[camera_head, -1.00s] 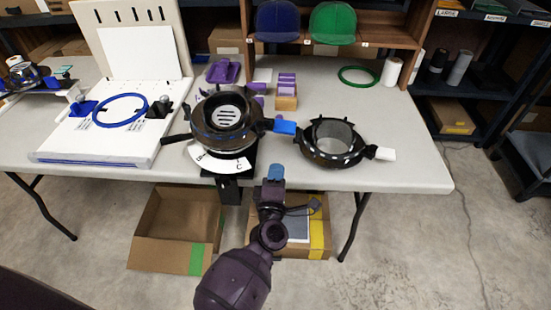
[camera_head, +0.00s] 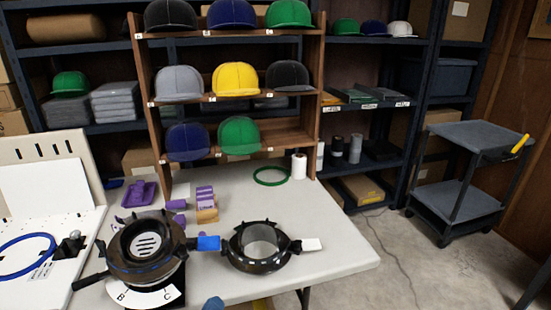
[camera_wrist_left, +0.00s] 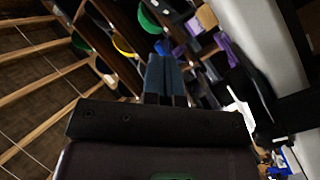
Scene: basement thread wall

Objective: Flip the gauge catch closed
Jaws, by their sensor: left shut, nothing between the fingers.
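A round black gauge-like fixture (camera_head: 125,262) stands on the table at the lower left of the head view, above a white dial plate (camera_head: 150,297) lettered B and C. A black handle (camera_head: 90,281) sticks out at its left and a blue tab (camera_head: 208,243) at its right. I cannot tell which part is the catch or how it stands. A second black ring fixture (camera_head: 257,264) with a white tab (camera_head: 311,244) is to its right. My left gripper's blue fingertips (camera_head: 213,303) show at the bottom edge, apart from both fixtures. In the left wrist view the fingers (camera_wrist_left: 165,78) are together and empty. My right gripper is not in view.
Purple parts (camera_head: 139,194) and a small stacked block (camera_head: 206,205) lie behind the fixtures. A green ring (camera_head: 271,176) and a white roll (camera_head: 299,166) are farther back. A wooden cap rack (camera_head: 317,100) rises behind the table. The table's right front is clear.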

